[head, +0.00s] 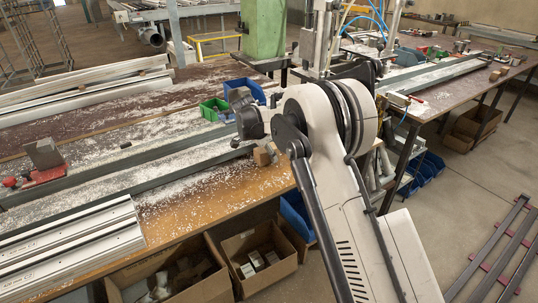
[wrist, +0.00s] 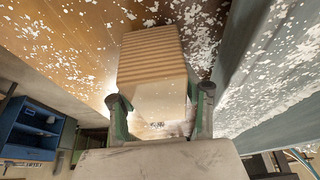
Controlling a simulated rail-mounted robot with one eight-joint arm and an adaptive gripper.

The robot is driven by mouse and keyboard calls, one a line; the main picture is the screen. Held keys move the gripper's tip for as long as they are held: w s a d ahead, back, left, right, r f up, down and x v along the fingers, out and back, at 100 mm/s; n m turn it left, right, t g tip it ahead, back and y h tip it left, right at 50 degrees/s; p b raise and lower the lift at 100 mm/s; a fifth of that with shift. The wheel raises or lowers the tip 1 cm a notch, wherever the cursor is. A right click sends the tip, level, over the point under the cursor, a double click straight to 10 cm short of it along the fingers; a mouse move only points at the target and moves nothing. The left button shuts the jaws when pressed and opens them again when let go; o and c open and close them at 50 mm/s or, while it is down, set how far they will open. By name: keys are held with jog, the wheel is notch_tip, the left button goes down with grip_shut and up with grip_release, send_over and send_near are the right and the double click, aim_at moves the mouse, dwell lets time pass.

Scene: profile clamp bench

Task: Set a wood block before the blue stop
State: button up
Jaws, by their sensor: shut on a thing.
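My gripper (wrist: 161,112) is shut on a wood block (wrist: 152,58), with one finger on each side of it. The block shows a ridged grain on its upper part and a pale, bright face below. In the head view a small brown block (head: 264,155), apparently the same one, shows beside my wrist near the bench's front edge. My arm covers part of that spot, and the fingertips are hard to make out there. I cannot pick out the blue stop for certain in either view; it may be hidden behind my arm.
A steel rail (head: 110,170) runs along the bench, strewn with white chips; it also shows beside the block in the wrist view (wrist: 270,75). A green bin (head: 213,109) and a blue bin (head: 245,90) stand behind. A red clamp (head: 42,174) sits left. Pale profiles (head: 75,245) lie in front.

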jog(key=shift+f, duration=0.3)
jog(key=o, duration=1.4)
jog(key=shift+r, duration=0.15)
jog(key=v, duration=1.1)
jog(key=shift+r, duration=0.15)
jog(key=shift+s+d+r, duration=0.1)
jog(key=shift+s+r, duration=0.05)
jog(key=shift+r, duration=0.35)
jog(key=s+d+r+n+t+y, duration=0.15)
jog(key=s+d+r+n, duration=0.35)
jog(key=s+d+r, duration=1.25)
jog(key=s+d+f+n+t, duration=0.1)
jog(key=s+d+f+n, duration=0.1)
jog(key=s, duration=0.7)
jog(key=s+d+f+n+t+y, duration=0.1)
jog(key=s+d+f, duration=0.3)
jog(key=s, duration=0.6)
jog(key=s+d+f+n+t+y, duration=0.1)
jog(key=s+d+f+n, duration=0.1)
jog(key=s, duration=0.7)
jog(key=shift+s+d+f+n, duration=0.2)
jog(key=shift+d, duration=0.25)
jog(key=shift+s+d+f+n, duration=0.2)
jog(key=shift+d, duration=0.2)
